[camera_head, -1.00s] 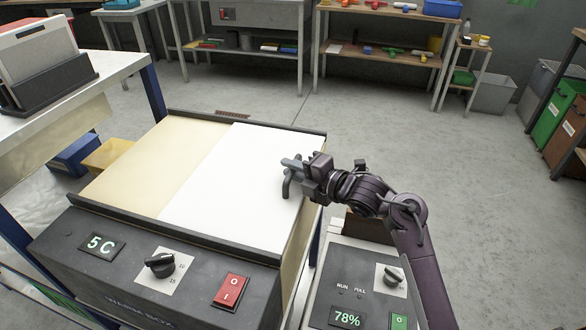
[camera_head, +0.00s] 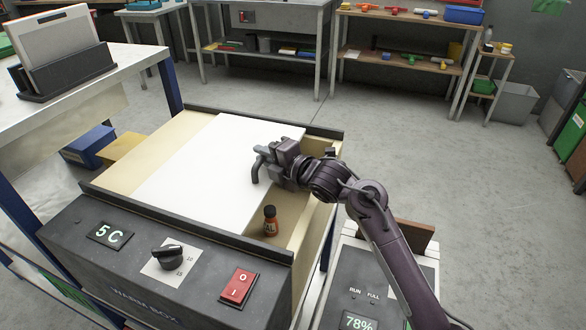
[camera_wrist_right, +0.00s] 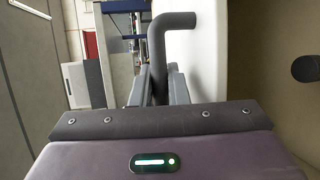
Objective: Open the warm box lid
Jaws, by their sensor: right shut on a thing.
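The warm box (camera_head: 95,197) stands in front of me with a dark control panel that reads 5C. Its white sliding lid (camera_head: 196,172) lies across the middle of the top, and the right end of the box is uncovered. A small orange bottle with a dark cap (camera_head: 270,221) stands inside that opening. My right gripper (camera_head: 264,165) is at the lid's right part, shut on the grey lid handle (camera_wrist_right: 157,55). In the right wrist view the fingers close around the bar of the handle. My left gripper is not in view.
The panel has a knob (camera_head: 168,257) and a red switch (camera_head: 238,287). A grey device reading 78% (camera_head: 359,321) stands at the lower right, under my arm. A bench with a tablet stand (camera_head: 68,68) is at the left. Shelves stand at the back; the floor between is clear.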

